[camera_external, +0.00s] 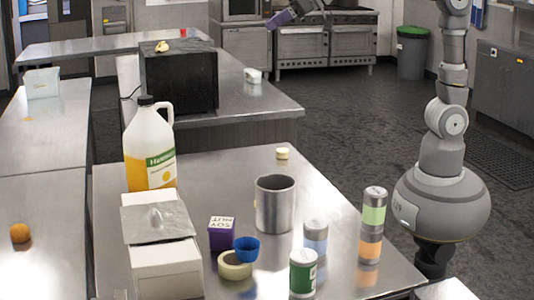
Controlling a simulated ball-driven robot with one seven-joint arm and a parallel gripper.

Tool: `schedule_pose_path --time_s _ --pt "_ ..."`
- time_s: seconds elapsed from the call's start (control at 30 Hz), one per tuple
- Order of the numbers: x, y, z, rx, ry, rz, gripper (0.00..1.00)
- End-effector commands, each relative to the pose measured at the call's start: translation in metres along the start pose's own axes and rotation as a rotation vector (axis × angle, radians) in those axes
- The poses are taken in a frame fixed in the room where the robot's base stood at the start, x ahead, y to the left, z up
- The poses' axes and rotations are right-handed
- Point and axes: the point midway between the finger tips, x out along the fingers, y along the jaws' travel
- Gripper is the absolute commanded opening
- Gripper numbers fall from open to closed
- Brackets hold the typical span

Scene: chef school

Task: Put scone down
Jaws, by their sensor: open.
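A small pale, round piece (282,153) that looks like the scone rests on the steel table near its far edge, behind the metal pot. Another small pale, pastry-like piece (162,46) lies on top of the black box; I cannot tell for sure which one is the scone. My gripper (278,19) shows at the top of the view, purple-grey and partly cut off by the edge. It is open, high up and well apart from both pieces, with nothing seen in it.
The near table holds a big jug (150,150), a metal pot (275,205), a white box (165,265), a purple carton (222,233), a tape roll (235,265), a blue cup (246,249) and several cans (373,222). The black box (180,80) stands on the counter behind.

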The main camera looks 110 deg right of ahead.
Motion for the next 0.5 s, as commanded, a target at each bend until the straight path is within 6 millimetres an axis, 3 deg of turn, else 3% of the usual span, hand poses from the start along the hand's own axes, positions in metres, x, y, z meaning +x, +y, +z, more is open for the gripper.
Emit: schedule_pose_path --time_s 0.03,0.1,0.23,0.33,0.5 --pt "-0.041 -0.034 -0.025 -0.048 0.075 -0.062 0.82" --pt "-0.092 -0.070 -0.049 -0.106 0.156 -0.133 0.82" --pt "-0.166 -0.110 -0.071 -0.177 0.266 -0.221 0.82" --pt "-0.197 -0.123 -0.077 -0.203 0.309 -0.256 0.82" --pt "-0.207 -0.128 -0.079 -0.213 0.324 -0.267 0.82"
